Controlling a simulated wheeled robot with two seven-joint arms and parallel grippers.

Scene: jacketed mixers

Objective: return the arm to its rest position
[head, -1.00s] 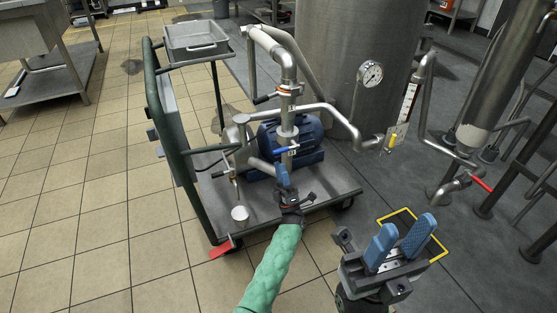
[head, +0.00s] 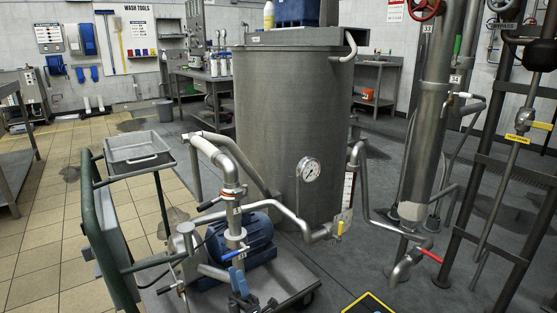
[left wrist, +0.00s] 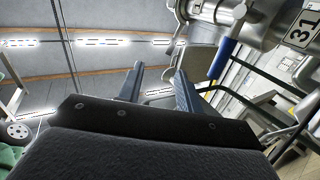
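My left gripper (head: 239,281) shows at the bottom edge of the head view, low in front of the pump cart, with its arm below the picture. In the left wrist view its two blue-grey fingers (left wrist: 158,84) stand apart with nothing between them. A blue valve handle (left wrist: 225,60) hangs from steel pipework just beyond and right of the fingers. In the head view that blue handle (head: 233,255) is just above the gripper. I cannot tell whether the gripper touches anything. My right gripper is outside both current views.
The cart carries a blue pump (head: 256,235), steel pipes and a grey tray (head: 137,151). A large steel tank (head: 290,140) with a gauge (head: 308,169) stands behind. A red-handled pipe (head: 430,256) and dark frame (head: 500,160) stand right. Tiled floor (head: 45,230) is open at left.

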